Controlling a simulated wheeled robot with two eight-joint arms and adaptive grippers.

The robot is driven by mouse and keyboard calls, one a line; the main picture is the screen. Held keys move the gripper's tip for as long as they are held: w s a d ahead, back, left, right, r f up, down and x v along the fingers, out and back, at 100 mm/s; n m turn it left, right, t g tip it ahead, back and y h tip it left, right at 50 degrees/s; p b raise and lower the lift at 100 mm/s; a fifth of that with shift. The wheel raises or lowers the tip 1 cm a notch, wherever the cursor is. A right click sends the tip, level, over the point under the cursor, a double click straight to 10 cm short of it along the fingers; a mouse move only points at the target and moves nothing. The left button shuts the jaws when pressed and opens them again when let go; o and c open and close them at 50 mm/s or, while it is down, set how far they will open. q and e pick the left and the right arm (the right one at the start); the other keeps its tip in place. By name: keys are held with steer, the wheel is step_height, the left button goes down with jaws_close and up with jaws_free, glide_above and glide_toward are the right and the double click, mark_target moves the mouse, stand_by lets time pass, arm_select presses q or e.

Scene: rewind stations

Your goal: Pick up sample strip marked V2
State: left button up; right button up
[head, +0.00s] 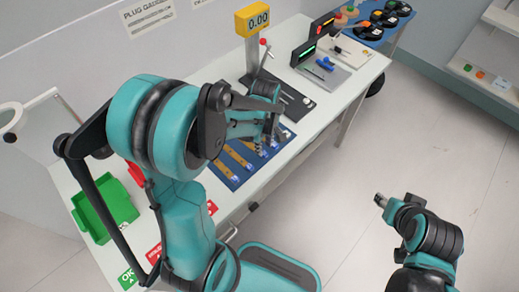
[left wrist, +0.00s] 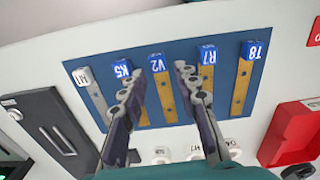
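The sample strip marked V2 (left wrist: 166,98) is a flat yellow strip with a blue end label. It lies on a blue mat (left wrist: 228,72) between the strips marked K5 (left wrist: 122,68) and R7 (left wrist: 205,55). My left gripper (left wrist: 158,72) is open, its fingers on either side of the V2 strip in the left wrist view. I cannot tell its height above the mat. In the head view my left gripper (head: 272,138) is over the right part of the mat (head: 232,183). My right gripper (head: 380,200) is away from the table over the floor; its finger opening is unclear.
Strips M1 (left wrist: 88,90) and T8 (left wrist: 246,80) lie at the mat's ends. A green bin (head: 122,205) and a red bin (left wrist: 280,125) stand on the table. The floor at the right is clear.

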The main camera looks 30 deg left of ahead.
mark_target(265, 153)
arm_select(q)
steer(key=f+b, duration=0.1)
steer(key=f, duration=0.1)
steer(key=f+b, duration=0.1)
steer(key=f, duration=0.1)
steer(key=shift+w+f, duration=0.2)
steer(key=shift+f, duration=0.2)
steer(key=shift+r, duration=0.1)
jaws_close()
